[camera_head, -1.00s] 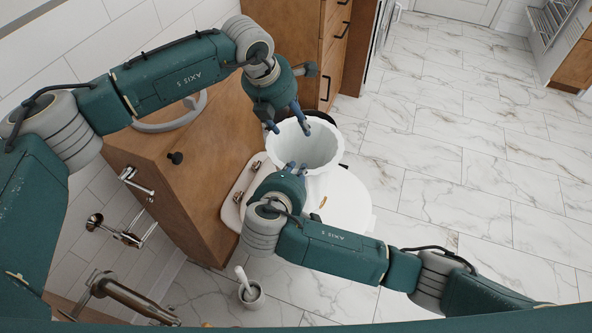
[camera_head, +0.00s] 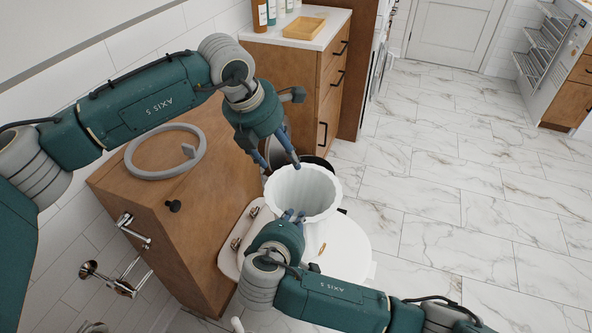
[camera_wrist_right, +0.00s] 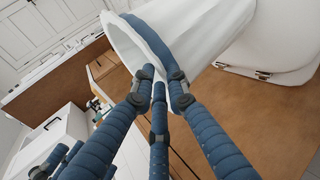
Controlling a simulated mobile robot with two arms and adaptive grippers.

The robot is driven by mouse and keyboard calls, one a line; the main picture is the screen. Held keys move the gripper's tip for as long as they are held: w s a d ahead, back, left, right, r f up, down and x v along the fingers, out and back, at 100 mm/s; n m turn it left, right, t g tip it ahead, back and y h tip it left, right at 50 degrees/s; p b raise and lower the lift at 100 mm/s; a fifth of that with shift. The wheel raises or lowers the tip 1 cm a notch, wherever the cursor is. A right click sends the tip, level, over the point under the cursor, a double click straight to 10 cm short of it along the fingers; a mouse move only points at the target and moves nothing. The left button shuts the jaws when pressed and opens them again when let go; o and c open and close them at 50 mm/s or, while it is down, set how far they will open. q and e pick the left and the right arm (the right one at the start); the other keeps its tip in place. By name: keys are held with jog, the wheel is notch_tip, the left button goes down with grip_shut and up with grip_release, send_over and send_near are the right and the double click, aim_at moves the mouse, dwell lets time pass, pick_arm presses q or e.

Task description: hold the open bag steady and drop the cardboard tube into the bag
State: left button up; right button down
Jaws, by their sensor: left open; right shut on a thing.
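The white open bag (camera_head: 318,190) stands upright with its mouth up, beside the wooden cabinet. My right gripper (camera_head: 291,215) is shut on the near rim of the bag. The right wrist view shows the fingers (camera_wrist_right: 158,88) closed at the edge of the white bag (camera_wrist_right: 140,35). My left gripper (camera_head: 281,162) is open at the bag's far left rim, with its fingers pointing down and nothing visible between them. I cannot make out the cardboard tube for certain. The bag's bottom is hidden from view.
A white toilet lid (camera_head: 345,240) is below and right of my right gripper, with a small tan piece (camera_head: 322,248) on it. The wooden cabinet (camera_head: 160,215) bears a grey ring (camera_head: 143,170). A dark round bin (camera_head: 310,163) is behind the bag. Marble floor is free at right.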

jog(key=shift+s+f, duration=0.15)
jog(key=shift+f, duration=0.2)
jog(key=c, duration=1.6)
grip_release()
jog(key=shift+c, duration=0.2)
jog(key=shift+r, duration=0.1)
jog(key=shift+r, duration=0.1)
jog(key=v, duration=1.1)
jog(key=shift+s+r, duration=0.2)
jog(key=shift+r, duration=0.05)
